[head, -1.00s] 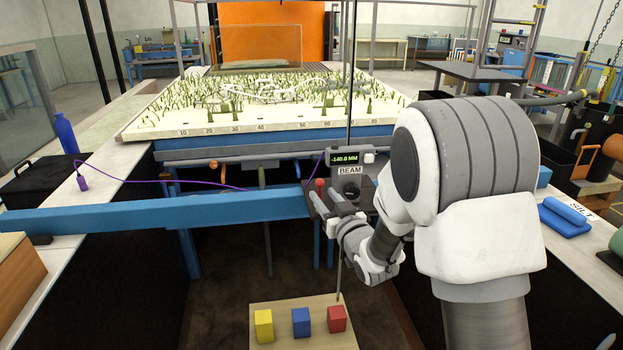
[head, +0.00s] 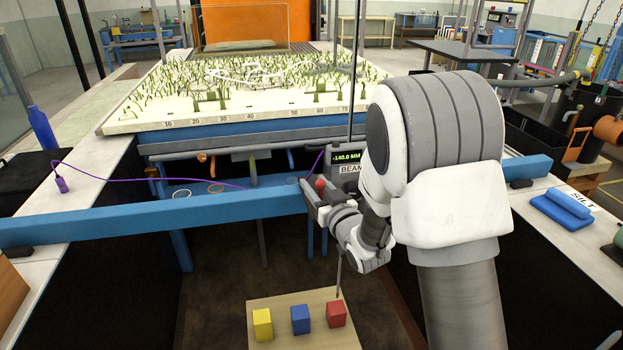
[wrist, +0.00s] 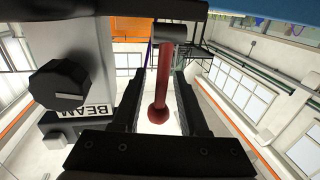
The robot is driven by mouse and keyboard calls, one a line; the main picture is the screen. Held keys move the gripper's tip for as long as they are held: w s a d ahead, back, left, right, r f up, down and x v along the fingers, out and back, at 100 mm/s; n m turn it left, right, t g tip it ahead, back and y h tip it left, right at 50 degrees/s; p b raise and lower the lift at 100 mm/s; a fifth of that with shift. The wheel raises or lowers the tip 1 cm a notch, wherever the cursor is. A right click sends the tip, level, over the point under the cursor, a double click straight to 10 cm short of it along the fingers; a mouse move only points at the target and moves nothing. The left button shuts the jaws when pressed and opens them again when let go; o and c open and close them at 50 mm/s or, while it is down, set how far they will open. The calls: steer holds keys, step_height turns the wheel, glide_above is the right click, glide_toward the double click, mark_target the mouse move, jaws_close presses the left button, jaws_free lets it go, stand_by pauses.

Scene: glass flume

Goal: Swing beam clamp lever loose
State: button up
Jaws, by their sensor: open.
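The beam clamp lever (wrist: 160,85) is a red rod with a rounded knob end, hanging from a grey pivot in the wrist view. In the head view its red knob (head: 320,184) shows just by my gripper (head: 313,197). The wrist view shows my gripper (wrist: 160,108) open, with one dark finger on each side of the lever and small gaps visible. The BEAM carriage (head: 346,169) with its green display sits on the blue beam (head: 190,219), partly hidden by my arm. In the wrist view its black knob (wrist: 60,84) is left of my fingers.
A board (head: 252,334) below carries a yellow block (head: 263,324), a blue block (head: 300,319) and a red block (head: 336,313). A purple cable (head: 130,181) runs behind the beam. The flume bed (head: 260,90) with plants lies beyond. Blue rolls (head: 565,211) lie at right.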

steer(key=shift+w+a, duration=0.1)
steer(key=shift+w, duration=0.1)
jaws_close()
stand_by(0.3)
steer(key=shift+r, duration=0.1)
stand_by(1.1)
